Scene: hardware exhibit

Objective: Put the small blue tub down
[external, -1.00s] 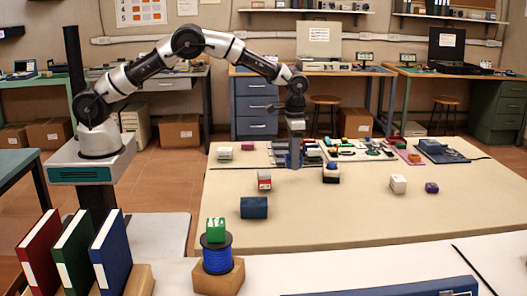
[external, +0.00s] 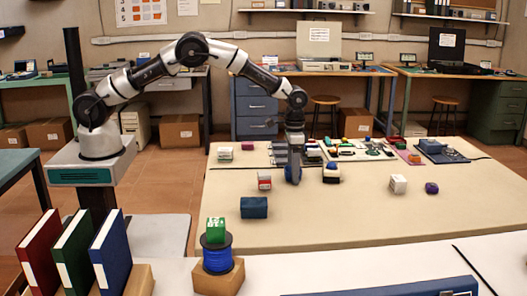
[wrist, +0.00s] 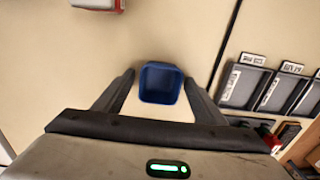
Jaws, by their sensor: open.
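The small blue tub (wrist: 160,84) is an open, square tub with rounded corners, seen from above in the wrist view. It looks upright on the pale table. My gripper (wrist: 160,77) is open, with one finger on each side of the tub and a narrow gap showing at both sides. In the external view my gripper (external: 292,180) points down low over the table (external: 350,218). The tub cannot be told clearly from the fingers there.
A red and white box (external: 264,182) and a blue box (external: 254,208) stand in front and left. A blue-domed button box (external: 332,174) is to the right. Labelled grey trays (wrist: 245,85) lie right in the wrist view. The front-right tabletop is clear.

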